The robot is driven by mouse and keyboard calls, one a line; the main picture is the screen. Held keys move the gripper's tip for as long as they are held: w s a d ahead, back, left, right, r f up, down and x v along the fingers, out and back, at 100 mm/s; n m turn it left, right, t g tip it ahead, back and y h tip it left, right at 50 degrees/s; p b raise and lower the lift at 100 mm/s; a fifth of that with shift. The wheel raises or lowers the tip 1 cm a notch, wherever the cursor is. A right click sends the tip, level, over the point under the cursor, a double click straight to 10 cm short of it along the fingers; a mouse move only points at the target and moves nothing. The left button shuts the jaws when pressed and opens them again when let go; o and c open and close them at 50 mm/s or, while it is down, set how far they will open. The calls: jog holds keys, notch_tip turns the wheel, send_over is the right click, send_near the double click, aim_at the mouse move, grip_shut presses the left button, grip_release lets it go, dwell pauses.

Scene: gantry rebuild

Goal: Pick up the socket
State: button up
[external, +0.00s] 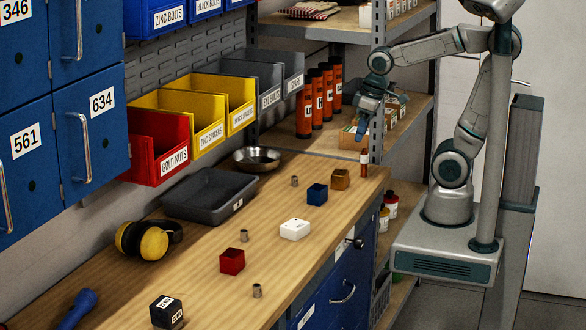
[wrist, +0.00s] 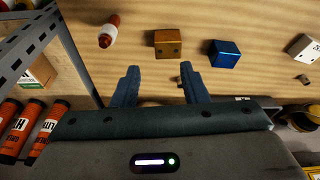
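Several small grey metal sockets stand apart on the wooden bench. In the external view one socket (external: 294,181) is near the blue block, another socket (external: 244,235) is beside the red block, and a third socket (external: 257,290) is nearer the front. In the wrist view a small grey socket (wrist: 180,82) shows just inside the right finger, partly hidden, and another socket (wrist: 303,79) is at the right. My gripper (external: 362,130) is raised above the far end of the bench, by the shelves. Its fingers are apart and empty in the wrist view (wrist: 159,72).
A blue block (external: 317,194), a brown block (external: 340,179), a white box (external: 295,229), a red block (external: 232,261) and a red-and-white bottle (external: 364,163) stand on the bench. A grey tray (external: 210,212) and metal bowl (external: 257,167) lie behind. A shelf post (wrist: 80,58) is close left.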

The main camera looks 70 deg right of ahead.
jog(key=w+a+r+n+p, duration=0.2)
jog(key=w+a+r+n, duration=0.5)
jog(key=w+a, duration=0.7)
jog(key=w+a+r+n+g, duration=0.1)
jog(key=w+a+r, duration=0.1)
jog(key=a, duration=0.7)
jog(key=n+g+p, duration=0.2)
jog(key=n+p, duration=0.3)
jog(key=n, duration=0.5)
send_over(258, 295)
jog(key=d, duration=0.1)
notch_tip(258, 295, down, 10)
notch_tip(258, 295, down, 8)
jog(key=shift+w+r+b, duration=0.1)
jog(key=shift+r+b, duration=0.1)
jog(key=shift+b, duration=0.8)
jog(key=shift+w+a+f+p, duration=0.1)
jog(key=shift+f+p, duration=0.7)
jog(key=shift+f, duration=2.2)
grip_shut()
